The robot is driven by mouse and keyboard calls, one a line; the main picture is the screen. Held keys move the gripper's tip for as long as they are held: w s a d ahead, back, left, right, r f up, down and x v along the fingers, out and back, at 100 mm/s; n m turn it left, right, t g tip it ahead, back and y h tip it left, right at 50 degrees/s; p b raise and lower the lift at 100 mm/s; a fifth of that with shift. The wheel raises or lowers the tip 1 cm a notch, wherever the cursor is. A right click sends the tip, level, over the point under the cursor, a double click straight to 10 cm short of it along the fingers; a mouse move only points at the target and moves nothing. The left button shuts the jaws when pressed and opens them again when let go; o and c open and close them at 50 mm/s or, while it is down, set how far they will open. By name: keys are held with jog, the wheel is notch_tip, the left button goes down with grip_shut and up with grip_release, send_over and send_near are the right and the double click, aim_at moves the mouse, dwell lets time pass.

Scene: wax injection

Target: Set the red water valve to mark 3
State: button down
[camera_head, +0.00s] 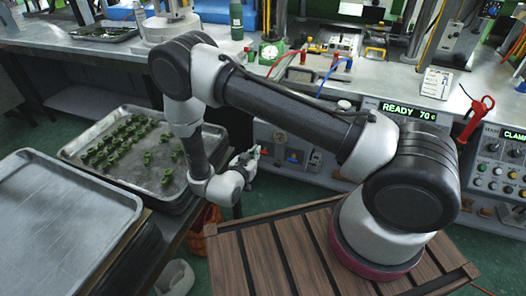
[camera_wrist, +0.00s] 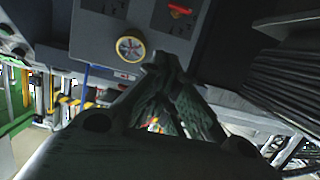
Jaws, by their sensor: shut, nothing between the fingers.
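A red handle (camera_wrist: 180,10) shows at the top edge of the wrist view, on a dark grey panel (camera_wrist: 95,42). It may be the red water valve; its mark numbers are too small to read. A round yellow-rimmed dial (camera_wrist: 130,48) sits below and left of it. My gripper (camera_wrist: 163,62) is shut and empty, its dark fingertips together just right of the dial in the picture; whether they touch the panel cannot be told. In the head view my gripper (camera_head: 252,158) is in front of the machine's front panel (camera_head: 283,142), left of my arm's base.
A metal tray (camera_head: 72,153) of small green pieces and an empty tray (camera_head: 60,215) stand at left. A display (camera_head: 408,111) reads "READY 70". A red tool (camera_head: 476,118) hangs at the bench's right.

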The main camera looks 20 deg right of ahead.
send_over(264, 151)
jog(key=s, duration=0.3)
jog(key=f, duration=0.3)
jog(key=shift+w+a, duration=0.15)
jog(key=shift+w, duration=0.05)
jog(key=shift+s+a+f, duration=0.1)
jog(key=shift+a+f, duration=0.1)
jog(key=shift+f, duration=1.55)
jog(key=shift+d, duration=0.1)
